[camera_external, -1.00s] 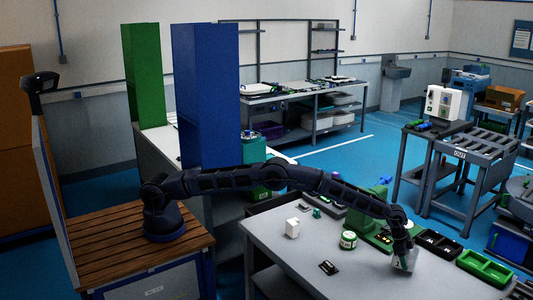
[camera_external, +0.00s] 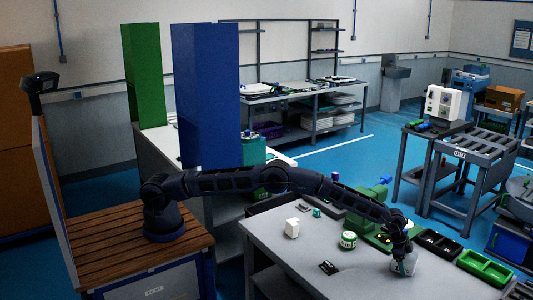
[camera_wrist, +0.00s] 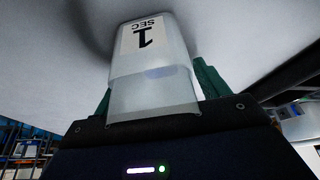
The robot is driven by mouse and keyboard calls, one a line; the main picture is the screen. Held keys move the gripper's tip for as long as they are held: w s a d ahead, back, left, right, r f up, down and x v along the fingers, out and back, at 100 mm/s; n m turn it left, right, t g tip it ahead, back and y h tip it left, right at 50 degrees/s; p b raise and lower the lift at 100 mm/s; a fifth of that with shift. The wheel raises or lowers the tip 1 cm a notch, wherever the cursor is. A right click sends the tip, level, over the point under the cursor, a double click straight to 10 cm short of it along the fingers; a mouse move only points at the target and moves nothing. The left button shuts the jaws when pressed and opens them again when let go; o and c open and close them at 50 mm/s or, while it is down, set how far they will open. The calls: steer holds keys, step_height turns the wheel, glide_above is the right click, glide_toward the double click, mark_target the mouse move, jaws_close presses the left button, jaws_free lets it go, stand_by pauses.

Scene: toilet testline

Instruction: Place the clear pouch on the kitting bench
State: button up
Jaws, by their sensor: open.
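The clear pouch (camera_wrist: 150,65) fills the middle of the wrist view, a see-through piece with a white label reading "1 SEC", upside down. In the external view it shows as a pale shape (camera_external: 409,267) at the right part of the grey bench (camera_external: 300,262). My gripper (camera_wrist: 155,85) is open, with one green finger on each side of the pouch. In the external view my gripper (camera_external: 402,262) points down over the bench at the pouch. Whether the pouch's underside touches the bench is hard to tell.
A green-and-white round tin (camera_external: 348,240), a small white box (camera_external: 292,228) and a dark card-like item (camera_external: 328,267) lie on the bench left of my gripper. A black tray (camera_external: 437,243) and a green tray (camera_external: 484,267) sit to its right. The bench's front middle is clear.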

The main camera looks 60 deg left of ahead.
steer(key=v, duration=1.2)
steer(key=shift+r, duration=0.15)
